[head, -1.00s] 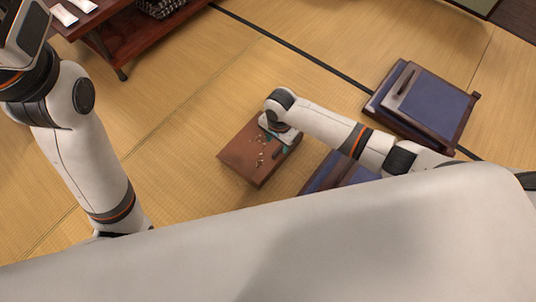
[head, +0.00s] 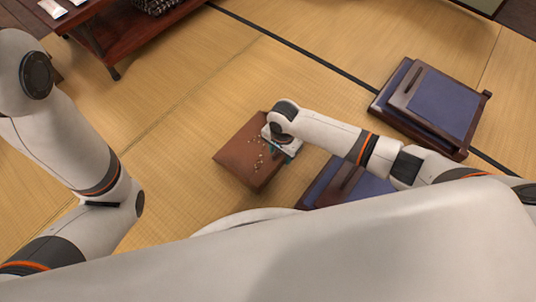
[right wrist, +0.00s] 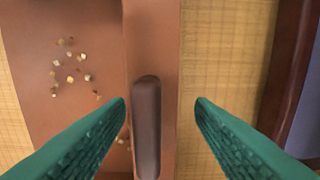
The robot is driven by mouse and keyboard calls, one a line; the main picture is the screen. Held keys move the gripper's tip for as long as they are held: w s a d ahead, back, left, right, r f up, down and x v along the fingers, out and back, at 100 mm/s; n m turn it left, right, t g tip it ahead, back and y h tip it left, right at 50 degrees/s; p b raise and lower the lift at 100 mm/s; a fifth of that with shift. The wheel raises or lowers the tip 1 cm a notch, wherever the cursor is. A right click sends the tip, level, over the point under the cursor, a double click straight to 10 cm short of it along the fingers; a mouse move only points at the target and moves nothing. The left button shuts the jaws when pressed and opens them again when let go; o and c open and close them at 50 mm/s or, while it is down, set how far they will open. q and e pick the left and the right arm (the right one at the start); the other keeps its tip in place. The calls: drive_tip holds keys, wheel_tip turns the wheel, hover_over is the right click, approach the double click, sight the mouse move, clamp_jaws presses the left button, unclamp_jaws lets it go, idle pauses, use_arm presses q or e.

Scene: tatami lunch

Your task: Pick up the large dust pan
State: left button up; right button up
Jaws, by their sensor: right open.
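The large dust pan (head: 232,155) is a reddish-brown flat pan on the tatami, with pale crumbs on it. In the right wrist view, the pan (right wrist: 75,125) fills the left side, and its dark rounded handle (right wrist: 147,120) lies along its right part. My right gripper (head: 284,150) is over the pan's right edge. In the wrist view, its green fingers (right wrist: 160,103) are spread open, one on each side of the handle, with a gap to it; contact with the pan cannot be told. My left arm shows at the left, but its gripper is out of view.
A floor seat with a blue cushion (head: 442,105) stands at the right. Another (head: 340,180) is close beside the pan, partly hidden by my arm and body. A dark red low table (head: 125,35) is at the upper left. Open tatami (head: 185,100) lies between.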

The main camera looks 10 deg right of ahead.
drive_tip(key=shift+r, duration=0.1)
drive_tip(key=c, duration=0.9)
